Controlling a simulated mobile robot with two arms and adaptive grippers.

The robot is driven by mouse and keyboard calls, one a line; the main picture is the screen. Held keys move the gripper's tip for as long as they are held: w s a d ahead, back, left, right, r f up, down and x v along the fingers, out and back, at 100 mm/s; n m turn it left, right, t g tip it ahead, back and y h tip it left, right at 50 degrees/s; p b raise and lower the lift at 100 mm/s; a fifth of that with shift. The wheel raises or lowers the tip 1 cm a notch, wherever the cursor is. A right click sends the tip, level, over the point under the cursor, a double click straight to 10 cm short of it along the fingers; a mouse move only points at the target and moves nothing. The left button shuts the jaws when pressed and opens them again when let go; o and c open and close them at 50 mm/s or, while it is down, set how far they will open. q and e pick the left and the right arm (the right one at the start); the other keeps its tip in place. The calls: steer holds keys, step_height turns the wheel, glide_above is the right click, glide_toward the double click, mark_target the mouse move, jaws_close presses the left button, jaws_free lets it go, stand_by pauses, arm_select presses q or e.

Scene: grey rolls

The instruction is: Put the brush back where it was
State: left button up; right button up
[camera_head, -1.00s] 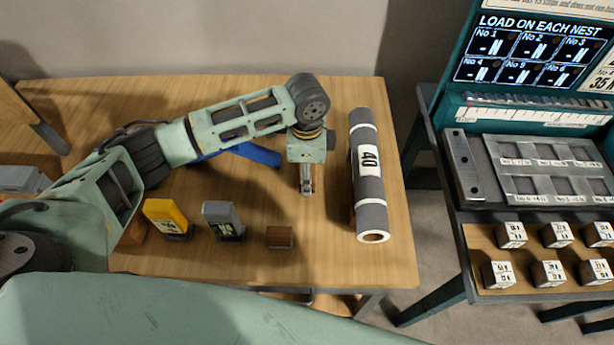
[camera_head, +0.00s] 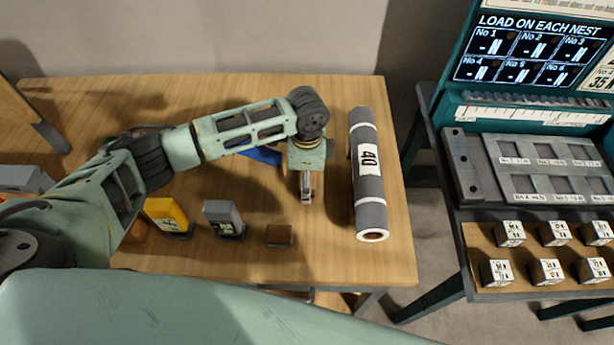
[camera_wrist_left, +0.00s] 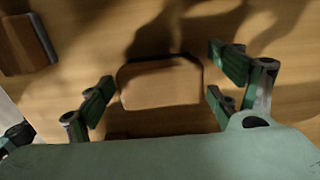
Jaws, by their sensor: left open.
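My left gripper (camera_head: 306,198) points down over the table, just left of the large grey roll. In the left wrist view its fingers (camera_wrist_left: 160,92) are spread. A light wooden block with rounded corners (camera_wrist_left: 160,84) lies between them with a gap on each side; it may be the brush's back, but no bristles show. In the head view I cannot make it out under the gripper. A small brown block (camera_head: 280,235) lies in front and to the left of the gripper. A brown block with a grey edge (camera_wrist_left: 28,42) shows at the wrist view's upper left.
The grey roll marked 40 (camera_head: 370,175) lies along the table's right side. A yellow box (camera_head: 166,214) and a grey box (camera_head: 223,218) stand left of the gripper. A blue thing (camera_head: 262,155) is partly behind my arm. A rack with white-marked cubes (camera_head: 547,272) stands apart at right.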

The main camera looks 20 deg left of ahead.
arm_select(q)
step_height(320, 180, up, 12)
steer(key=b, duration=0.1)
stand_by(0.4)
stand_by(0.4)
